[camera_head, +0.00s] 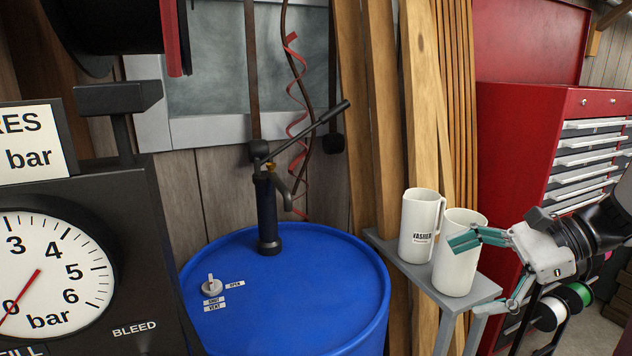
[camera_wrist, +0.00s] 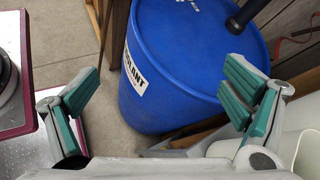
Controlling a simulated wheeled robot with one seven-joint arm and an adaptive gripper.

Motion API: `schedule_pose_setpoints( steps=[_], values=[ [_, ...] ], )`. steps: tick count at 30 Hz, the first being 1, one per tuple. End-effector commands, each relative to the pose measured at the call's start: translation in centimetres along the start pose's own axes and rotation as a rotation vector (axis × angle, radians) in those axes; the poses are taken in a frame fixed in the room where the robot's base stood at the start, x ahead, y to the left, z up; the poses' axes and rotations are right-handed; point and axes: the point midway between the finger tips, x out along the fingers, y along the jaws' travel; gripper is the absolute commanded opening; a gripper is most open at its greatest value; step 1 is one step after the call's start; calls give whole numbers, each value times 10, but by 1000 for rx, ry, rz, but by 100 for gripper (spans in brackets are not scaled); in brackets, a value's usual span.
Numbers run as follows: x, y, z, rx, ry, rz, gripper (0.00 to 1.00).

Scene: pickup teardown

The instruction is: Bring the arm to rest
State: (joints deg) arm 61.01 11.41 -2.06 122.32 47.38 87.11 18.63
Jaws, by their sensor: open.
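My gripper (camera_head: 488,268) is at the right of the head view, its white and teal fingers spread wide apart with nothing between them. The upper finger lies in front of a white mug, hiding part of it; I cannot tell whether it touches. In the wrist view my gripper (camera_wrist: 160,108) is also open, with a teal-padded finger at each side. The blue drum (camera_wrist: 165,90) shows beyond the gap between them. Part of a white rounded thing (camera_wrist: 300,150) shows close to the right finger.
Two white mugs, the left one (camera_head: 420,228) lettered and the right one (camera_head: 457,265), stand on a small grey stand (camera_head: 425,277). The blue drum (camera_head: 290,290) with a hand pump (camera_head: 267,210) stands left. A red tool cabinet (camera_head: 520,150) is behind my arm. A gauge box (camera_head: 130,220) fills the left.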

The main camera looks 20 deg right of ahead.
Motion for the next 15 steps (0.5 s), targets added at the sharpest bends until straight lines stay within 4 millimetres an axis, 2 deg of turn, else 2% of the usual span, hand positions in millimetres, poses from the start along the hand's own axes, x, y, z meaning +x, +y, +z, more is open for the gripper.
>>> schedule_pose_setpoints(
  steps=[1,6,10,15],
  values=[
    [14,10,25,-96,47,85,93],
    [45,53,75,-416,197,329,93],
    [54,86,102,-688,302,485,93],
    [54,122,128,-1076,425,649,93]
  ],
)
